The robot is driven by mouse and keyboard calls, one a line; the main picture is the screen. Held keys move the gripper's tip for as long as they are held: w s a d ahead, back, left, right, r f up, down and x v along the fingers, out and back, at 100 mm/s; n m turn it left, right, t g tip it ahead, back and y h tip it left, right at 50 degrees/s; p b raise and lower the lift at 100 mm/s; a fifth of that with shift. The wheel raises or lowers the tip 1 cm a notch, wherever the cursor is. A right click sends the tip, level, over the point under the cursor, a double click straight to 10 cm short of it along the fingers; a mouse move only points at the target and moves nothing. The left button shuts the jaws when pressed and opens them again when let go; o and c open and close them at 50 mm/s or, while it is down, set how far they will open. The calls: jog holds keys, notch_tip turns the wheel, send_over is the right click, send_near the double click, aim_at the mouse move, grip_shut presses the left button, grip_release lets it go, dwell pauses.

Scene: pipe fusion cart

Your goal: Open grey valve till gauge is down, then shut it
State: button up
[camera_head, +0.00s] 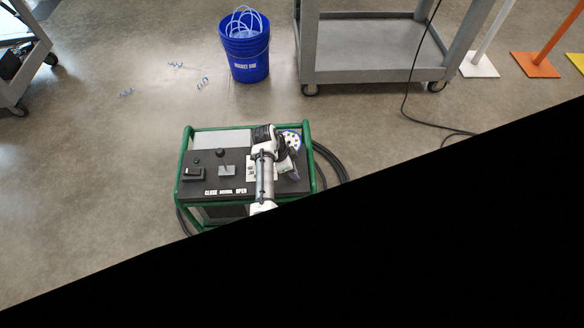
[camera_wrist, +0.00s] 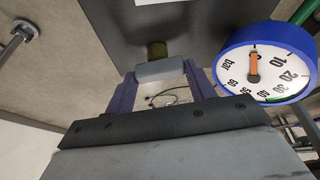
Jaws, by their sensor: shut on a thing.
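My gripper (camera_wrist: 160,78) has its purple fingers on either side of a light grey handle (camera_wrist: 158,71), which I take as the grey valve, and is shut on it. A brass stem (camera_wrist: 157,49) joins the handle to the dark panel. The gauge (camera_wrist: 262,66) is right of the handle, with a blue rim and white face marked in bar. Its orange needle points up in the picture, between "bar" and 10, seemingly at the low end; the zero mark is not legible. In the head view the gauge (camera_head: 292,138) is at the unit's upper right. My arm hides the valve there.
The unit has a green frame (camera_head: 222,128) and a black top with a grey lever (camera_head: 227,171) near the label "CLOSE NEUTRAL OPEN". A blue bucket (camera_head: 245,60) and a grey cart (camera_head: 375,75) stand behind. Black hoses (camera_head: 331,165) lie at the right. Black covers the lower right.

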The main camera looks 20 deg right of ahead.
dwell(0.4)
jog(key=o, duration=1)
jog(key=v, duration=1.3)
jog(key=shift+w+a+r+b, duration=0.15)
jog(key=shift+r+b, duration=0.2)
jog(key=shift+r, duration=0.05)
jog(key=shift+c, duration=0.4)
